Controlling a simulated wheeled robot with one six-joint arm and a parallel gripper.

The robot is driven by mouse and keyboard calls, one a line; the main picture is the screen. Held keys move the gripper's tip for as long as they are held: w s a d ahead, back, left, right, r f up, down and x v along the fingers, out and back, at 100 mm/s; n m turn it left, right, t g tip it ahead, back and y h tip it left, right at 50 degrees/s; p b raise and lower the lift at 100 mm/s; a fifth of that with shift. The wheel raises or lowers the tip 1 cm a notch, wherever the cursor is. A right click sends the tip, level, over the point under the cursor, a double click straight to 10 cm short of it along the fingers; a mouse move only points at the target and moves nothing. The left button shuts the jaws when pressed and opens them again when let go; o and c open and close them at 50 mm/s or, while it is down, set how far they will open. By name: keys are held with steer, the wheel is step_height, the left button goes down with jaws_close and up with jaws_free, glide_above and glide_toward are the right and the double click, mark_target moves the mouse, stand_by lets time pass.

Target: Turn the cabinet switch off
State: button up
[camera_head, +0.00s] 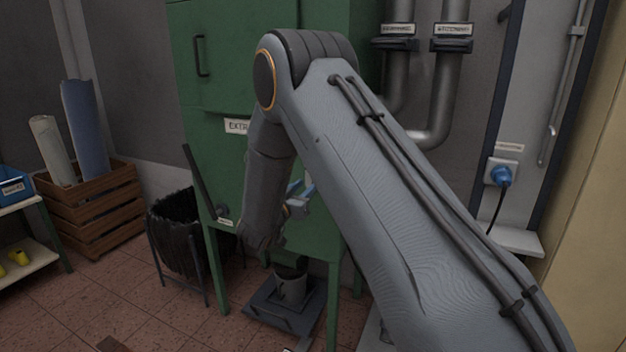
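The green cabinet (215,95) stands in the middle of the head view, partly hidden by my arm. A long dark lever (200,182) slants down to a round pivot on its lower left front, above a small white label. I cannot tell whether this lever is the switch, and no other switch shows clearly. My arm reaches across the cabinet, and its wrist end (262,232) hangs down before the lower front, right of the lever and apart from it. My gripper's fingers cannot be made out. Small pale blue and grey parts (298,200) show beside the wrist, unclear.
A black bag in a stand (175,232) is left of the cabinet's legs. A metal pot (291,287) stands on a dark base under the cabinet. A wooden crate (95,215) with rolls stands left. Pipes (447,90) and a blue plug (501,176) are right.

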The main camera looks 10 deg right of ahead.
steer(key=p+x, duration=0.1)
steer(key=x, duration=0.5)
steer(key=shift+d, duration=0.1)
jaws_close()
